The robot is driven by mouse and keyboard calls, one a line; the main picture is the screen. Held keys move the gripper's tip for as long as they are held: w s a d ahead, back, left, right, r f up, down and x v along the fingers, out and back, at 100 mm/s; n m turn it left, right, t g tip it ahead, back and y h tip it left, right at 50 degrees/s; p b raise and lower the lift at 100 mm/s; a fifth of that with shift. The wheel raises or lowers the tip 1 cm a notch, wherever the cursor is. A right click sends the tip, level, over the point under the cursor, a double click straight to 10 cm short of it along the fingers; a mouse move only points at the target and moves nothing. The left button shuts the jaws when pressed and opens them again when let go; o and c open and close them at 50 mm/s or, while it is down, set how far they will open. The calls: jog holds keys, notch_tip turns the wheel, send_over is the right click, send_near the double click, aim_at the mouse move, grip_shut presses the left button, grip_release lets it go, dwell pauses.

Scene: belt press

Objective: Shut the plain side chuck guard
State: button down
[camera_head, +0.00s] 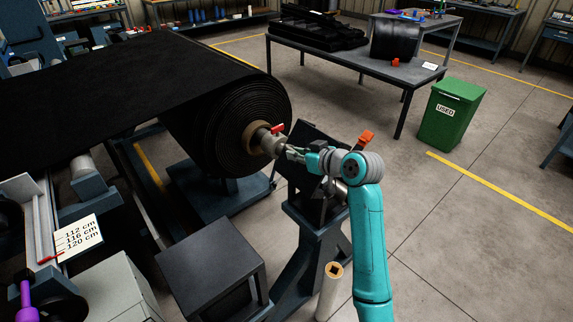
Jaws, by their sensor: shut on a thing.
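A grey chuck (265,142) with a small red lever (278,128) sits at the core end. A dark tilted plate (310,132), which looks like the chuck guard, stands on the blue-grey pedestal (318,222) just right of the chuck. My gripper (291,151) is in front of the plate, close to the chuck. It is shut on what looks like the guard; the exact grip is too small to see. My wrist hides part of the plate.
An orange-red part (365,139) shows just behind my wrist. A pale tube (328,290) stands by the pedestal, beside a dark box (210,265). A green bin (450,112) and a grey table (350,58) stand behind. The floor to the right is clear.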

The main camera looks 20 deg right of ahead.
jog(key=d+m, duration=0.1)
jog(key=d, duration=0.1)
jog(key=w+d+m+y, duration=0.1)
jog(key=d, duration=0.1)
jog(key=w+d+m+y, duration=0.1)
jog(key=d, duration=0.1)
jog(key=shift+r+g, duration=0.2)
jog(key=shift+g, duration=0.1)
jog(key=shift+w+d+f+m+y, duration=0.35)
jog(key=shift+d+f+m+y, duration=0.3)
jog(key=shift+d, duration=0.5)
jog(key=shift+w+d+f+m+y, duration=0.4)
jog(key=shift+d+f+m, duration=0.2)
jog(key=shift+d+m, duration=0.45)
jog(key=shift+w+d+f+m+y, duration=0.35)
jog(key=shift+d+f+m+y, duration=0.25)
jog(key=shift+d, duration=0.65)
jog(key=c, duration=1.2)
grip_release()
jog(key=v, duration=1.2)
jog(key=shift+s, duration=0.1)
